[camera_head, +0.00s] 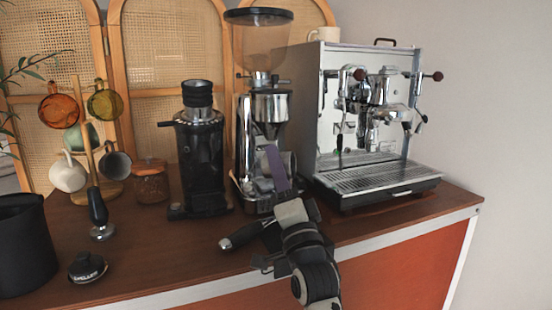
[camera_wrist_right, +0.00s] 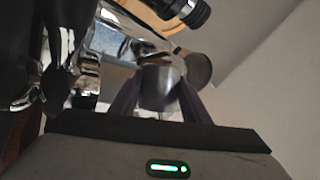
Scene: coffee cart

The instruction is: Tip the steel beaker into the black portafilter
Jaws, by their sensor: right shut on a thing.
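My right gripper (camera_head: 279,168) reaches up from the bottom of the head view to the front of the chrome grinder. Its purple fingers are shut on the steel beaker (camera_head: 289,161), which is partly hidden behind a finger. In the right wrist view the beaker (camera_wrist_right: 159,88) shows as a grey metal cup between the fingers (camera_wrist_right: 158,100). The black portafilter (camera_head: 243,236) lies at the counter's front edge, its handle pointing left. Its basket end is hidden behind my right wrist. My left gripper is not in view.
The chrome grinder (camera_head: 263,105) stands right behind the gripper, with a black grinder (camera_head: 200,150) to its left. The espresso machine (camera_head: 365,120) is to the right. A tamper (camera_head: 98,212) and a black puck-shaped tool (camera_head: 87,267) stand at left. Some front counter is clear.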

